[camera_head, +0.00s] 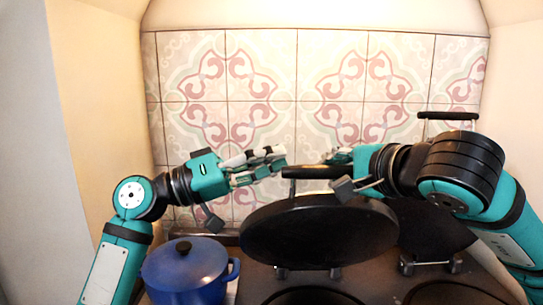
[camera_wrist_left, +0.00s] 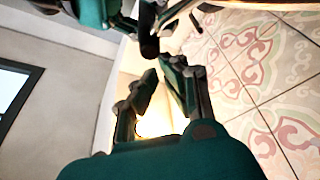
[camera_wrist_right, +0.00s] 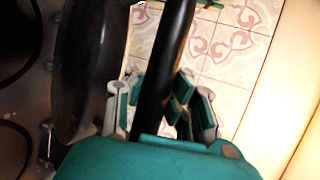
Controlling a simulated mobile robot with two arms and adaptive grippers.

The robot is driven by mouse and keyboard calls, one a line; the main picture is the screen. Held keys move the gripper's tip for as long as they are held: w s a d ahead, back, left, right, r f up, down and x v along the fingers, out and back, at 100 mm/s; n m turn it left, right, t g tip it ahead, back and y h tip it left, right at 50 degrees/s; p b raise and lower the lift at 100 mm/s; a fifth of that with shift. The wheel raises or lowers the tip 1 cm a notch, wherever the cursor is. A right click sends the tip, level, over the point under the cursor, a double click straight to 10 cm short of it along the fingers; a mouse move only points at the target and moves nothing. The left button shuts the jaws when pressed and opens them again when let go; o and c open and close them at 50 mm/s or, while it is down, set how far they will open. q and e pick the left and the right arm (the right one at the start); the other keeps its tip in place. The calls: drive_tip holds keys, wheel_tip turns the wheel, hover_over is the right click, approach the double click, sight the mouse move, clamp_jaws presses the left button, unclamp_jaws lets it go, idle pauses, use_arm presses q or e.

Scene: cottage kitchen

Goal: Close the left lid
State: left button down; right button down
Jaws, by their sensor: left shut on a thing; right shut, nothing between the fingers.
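The left lid (camera_head: 320,238) is a round black disc, tilted up over the left hotplate (camera_head: 315,298) of the dark stove. Its black handle bar (camera_head: 312,172) runs along its upper side. My left gripper (camera_head: 278,160) is at the handle's left end, shut on it, though the contact is hard to make out; the bar's dark end shows at the fingertips in the left wrist view (camera_wrist_left: 150,46). My right gripper (camera_head: 342,168) is shut beside the handle, partly hidden by its own arm. In the right wrist view, the bar (camera_wrist_right: 165,60) crosses the fingers.
The right lid (camera_head: 432,230) stands raised behind my right arm, its handle (camera_head: 447,115) at the top. A blue lidded pot (camera_head: 187,272) stands left of the hotplate, below my left arm. A tiled wall (camera_head: 300,80) closes off the back.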

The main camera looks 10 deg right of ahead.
drive_tip(key=c, duration=2)
unclamp_jaws()
drive_tip(key=shift+d+r, duration=0.2)
drive_tip(key=shift+r, duration=0.5)
drive_tip(key=shift+c, duration=0.2)
drive_tip(key=o, duration=0.9)
drive_tip(key=shift+a, duration=0.2)
drive_tip(key=shift+s, duration=0.1)
